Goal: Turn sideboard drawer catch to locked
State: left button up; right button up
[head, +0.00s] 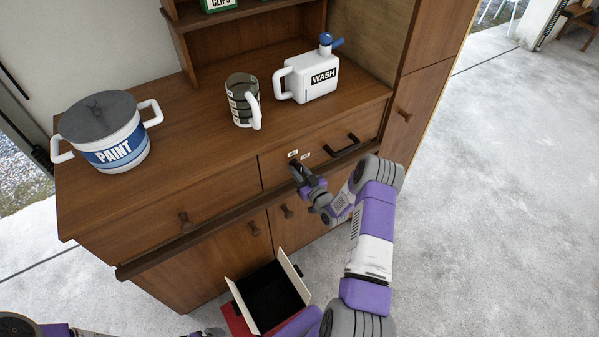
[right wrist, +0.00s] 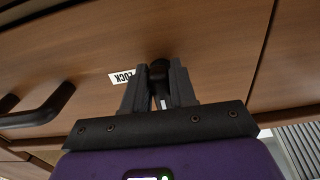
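The sideboard's right drawer (head: 335,143) is closed and has a black bar handle (head: 341,146). Two small white labels (head: 299,154) sit on its front, left of the handle. In the right wrist view one label (right wrist: 121,77) reads LOCK. The dark drawer catch (right wrist: 159,72) stands between the fingers of my right gripper (right wrist: 159,88), which appear to press it from both sides. In the head view my right gripper (head: 299,170) is at the drawer front and hides most of the catch. Part of my left gripper (head: 208,332) shows at the bottom edge; its fingers are unclear.
On the sideboard top (head: 190,135) stand a PAINT pot (head: 115,150), a striped mug (head: 240,100) and a WASH jug (head: 318,80). A dark ledge (head: 190,238) runs below the drawers. An open red box (head: 270,297) sits below. The floor at right is clear.

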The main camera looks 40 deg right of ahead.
grip_shut()
jog(key=m+b, duration=0.3)
jog(key=shift+a+f, duration=0.1)
jog(key=shift+a, duration=0.05)
jog(key=m+b, duration=0.1)
jog(key=m, duration=0.1)
jog(key=m+b, duration=0.1)
jog(key=m, duration=0.1)
jog(key=shift+a+m+b, duration=0.2)
jog(key=shift+m+b, duration=0.15)
jog(key=shift+m, duration=0.05)
jog(key=m, duration=0.2)
jog(key=m+b, duration=0.1)
jog(key=m, duration=0.1)
jog(key=shift+a+r+b, duration=0.15)
jog(key=shift+r+b, duration=0.15)
jog(key=shift+r, duration=0.05)
jog(key=m, duration=0.3)
jog(key=shift+r, duration=0.15)
jog(key=shift+a+r+m+b, duration=0.15)
jog(key=shift+m+b, duration=0.2)
jog(key=shift+m, duration=1.15)
